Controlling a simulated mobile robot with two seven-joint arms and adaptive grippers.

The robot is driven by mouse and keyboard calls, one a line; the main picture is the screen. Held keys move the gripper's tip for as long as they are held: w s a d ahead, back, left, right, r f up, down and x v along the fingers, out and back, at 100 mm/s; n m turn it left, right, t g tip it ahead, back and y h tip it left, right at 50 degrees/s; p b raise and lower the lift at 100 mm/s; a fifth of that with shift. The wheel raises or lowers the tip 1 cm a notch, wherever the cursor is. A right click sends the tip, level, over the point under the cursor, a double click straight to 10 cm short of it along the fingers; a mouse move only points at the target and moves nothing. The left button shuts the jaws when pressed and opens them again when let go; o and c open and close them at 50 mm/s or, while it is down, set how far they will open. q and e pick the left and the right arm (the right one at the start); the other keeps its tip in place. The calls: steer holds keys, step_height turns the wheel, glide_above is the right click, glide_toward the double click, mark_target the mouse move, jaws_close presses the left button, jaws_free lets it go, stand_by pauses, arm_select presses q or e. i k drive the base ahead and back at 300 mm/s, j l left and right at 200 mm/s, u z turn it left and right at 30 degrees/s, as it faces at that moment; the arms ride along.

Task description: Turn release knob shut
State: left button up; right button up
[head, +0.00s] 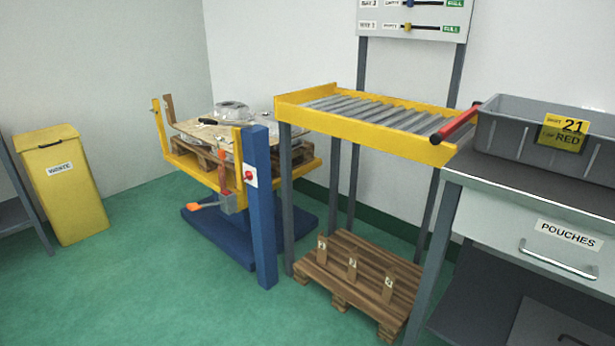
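A small red knob (249,175) sits on a white plate on the blue post (263,215) of the yellow lift table. Neither of my grippers is in view.
The lift table (188,170) carries a wooden pallet with silvery castings. A yellow roller conveyor (360,120) stands to its right, above a floor pallet (345,290). A yellow bin (75,200) is at left; a drawer bench (545,205) with a grey crate (505,140) is at right. Green floor in front is clear.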

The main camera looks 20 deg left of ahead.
mark_target(249, 175)
steer(key=j+z, duration=0.4)
steer(key=k+j+z, duration=0.1)
steer(key=j+z, duration=0.3)
steer(key=j, duration=0.2)
steer(key=k+j+z, duration=0.1)
steer(key=j, duration=0.3)
steer(key=k+j+z, duration=0.15)
steer(key=j, duration=0.2)
steer(key=k+j+z, duration=0.1)
steer(key=j, duration=0.25)
